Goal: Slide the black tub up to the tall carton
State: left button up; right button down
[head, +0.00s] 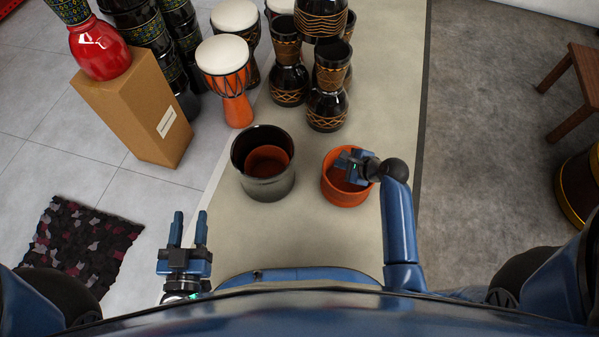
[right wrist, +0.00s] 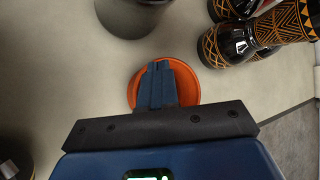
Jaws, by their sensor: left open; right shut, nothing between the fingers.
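The black tub (head: 263,188) stands upright on the beige surface in the head view, with an orange pot (head: 267,161) inside it. Part of its grey lower side shows in the right wrist view (right wrist: 135,15). The tall carton (head: 140,115) is a brown cardboard box with a white label, up and left of the tub, with a clear gap between them. My left gripper (head: 189,215) is open and empty, below and left of the tub. My right gripper (head: 346,162) is shut and empty over an orange bowl (head: 347,195), right of the tub; the bowl also shows in the right wrist view (right wrist: 190,85).
A red drum (head: 100,48) stands on the carton. Several black patterned drums (head: 327,105) stand behind. A dark shaggy mat (head: 80,245) lies at lower left. Floor between mat and tub is clear.

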jog(key=w+a+f+m+g+y+b, duration=0.2)
jog(key=w+f+m+g+b, duration=0.15)
jog(key=f+b, duration=0.2)
jog(key=b, duration=0.8)
send_near(292, 162)
notch_tip(292, 162, down, 3)
jog(key=s+d, duration=0.1)
pick_arm(q)
notch_tip(292, 162, down, 16)
jog(key=w+t+b, duration=0.1)
jog(key=b, duration=0.3)
jog(key=shift+r, duration=0.2)
pick_arm(e)
jog(key=shift+w+a+f, duration=0.1)
jog(key=shift+w+a, duration=0.25)
jog(key=shift+a, duration=0.4)
jog(key=shift+w+a+f, duration=0.15)
jog(key=shift+w+a, duration=0.2)
jog(key=shift+a, duration=0.45)
jog(key=shift+w+a+f, duration=0.1)
jog(key=shift+w+a, duration=0.25)
jog(key=shift+a, duration=0.4)
